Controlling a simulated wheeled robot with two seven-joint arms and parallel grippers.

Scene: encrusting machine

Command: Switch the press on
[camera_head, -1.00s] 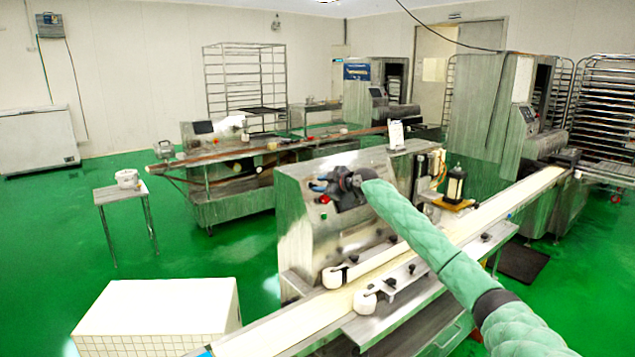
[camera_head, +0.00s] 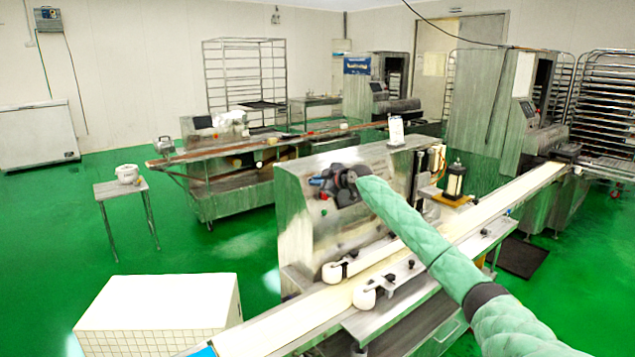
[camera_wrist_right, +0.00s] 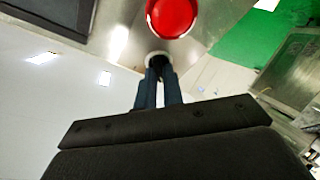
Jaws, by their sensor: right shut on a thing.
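The press (camera_head: 300,225) is the steel machine in the middle of the head view, with a sloped front panel. My right gripper (camera_head: 328,184) is at the top of that panel, and my green-sleeved arm reaches in from the right. In the right wrist view, my right gripper (camera_wrist_right: 159,78) has its dark fingers close together on a small switch knob with a pale ring (camera_wrist_right: 158,57). The fingers hide most of the knob. A large red button (camera_wrist_right: 172,16) sits just beyond it, apart from the fingers. My left gripper is not in view.
A pale conveyor belt (camera_head: 400,260) runs along the front of the press, with white rollers (camera_head: 332,272) beside it. A white tiled box (camera_head: 155,310) stands at the lower left. A small table (camera_head: 121,187) stands farther left, with open green floor around it.

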